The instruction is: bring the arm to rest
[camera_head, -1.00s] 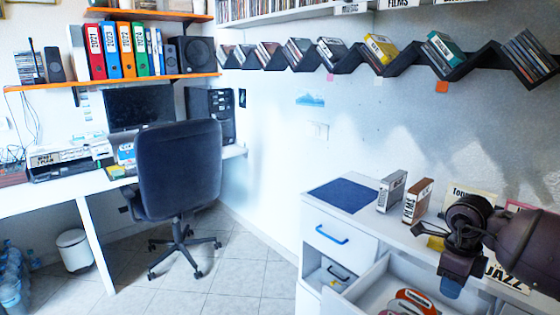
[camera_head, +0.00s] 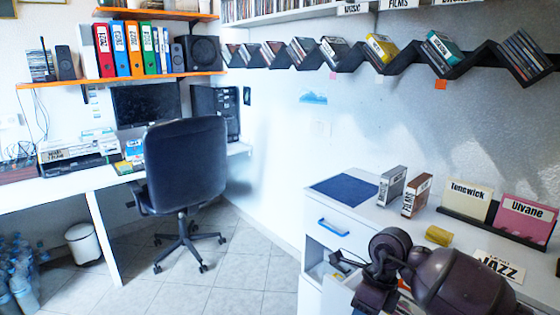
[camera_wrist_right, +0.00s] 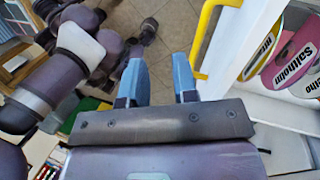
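My right arm enters the head view at the lower right, bent over the white drawer unit (camera_head: 345,240); its gripper is not clearly visible there. In the right wrist view my right gripper (camera_wrist_right: 160,75) has two blue fingers standing apart, with bare tiled floor between them. Nothing is held between them. A yellow handle (camera_wrist_right: 203,45) on a white front is just right of the fingers, apart from them as far as I can tell. My left gripper does not show in the head view.
An open white drawer in the wrist view holds labelled discs, among them a pink one (camera_wrist_right: 297,50). Boxes (camera_head: 416,196) and a sign holder (camera_head: 525,218) stand on the counter. A dark chair (camera_head: 187,165) stands left; tiled floor (camera_head: 240,270) is free between.

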